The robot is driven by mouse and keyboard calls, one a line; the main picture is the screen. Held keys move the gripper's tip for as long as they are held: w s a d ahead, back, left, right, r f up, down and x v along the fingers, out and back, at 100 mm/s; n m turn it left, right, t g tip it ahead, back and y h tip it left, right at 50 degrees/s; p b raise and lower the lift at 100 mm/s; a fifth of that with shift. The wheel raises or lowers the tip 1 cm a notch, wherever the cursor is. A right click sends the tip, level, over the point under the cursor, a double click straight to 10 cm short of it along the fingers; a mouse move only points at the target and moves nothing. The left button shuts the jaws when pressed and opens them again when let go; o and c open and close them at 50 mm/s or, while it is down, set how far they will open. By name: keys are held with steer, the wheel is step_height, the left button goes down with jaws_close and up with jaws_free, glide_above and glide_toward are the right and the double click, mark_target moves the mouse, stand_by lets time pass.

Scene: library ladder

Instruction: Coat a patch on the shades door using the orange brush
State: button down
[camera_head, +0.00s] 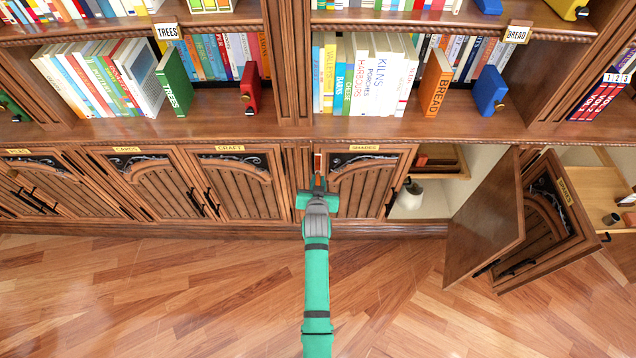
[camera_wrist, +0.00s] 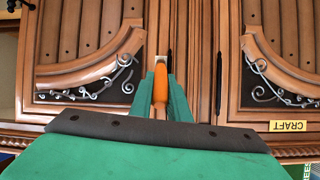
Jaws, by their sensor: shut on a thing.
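The shades door (camera_head: 362,190) is a shut wooden cabinet door with a "SHADES" label (camera_head: 364,148), below the shelves. It also shows in the wrist view (camera_wrist: 85,35), which is upside down. My gripper (camera_head: 318,190) is in front of that left edge, just below the rectangle. It is shut on the orange brush (camera_wrist: 160,85), between the green fingers. The brush points at the door's edge strip; its tip is small, and I cannot tell whether it touches.
The craft door (camera_head: 238,185) is shut, left of my gripper, with dark upright handles beside it. To the right, an open compartment holds a pale jar (camera_head: 411,195). An open door (camera_head: 490,225) juts out over the floor. The wooden floor (camera_head: 180,300) is clear.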

steer(key=shift+w, duration=0.3)
steer(key=shift+s+r, duration=0.1)
steer(key=shift+r, duration=2.1)
steer(key=shift+r, duration=2.1)
steer(key=shift+f, duration=0.1)
steer(key=shift+f, duration=4.2)
steer(key=shift+s, duration=2.95)
steer(key=shift+s, duration=0.15)
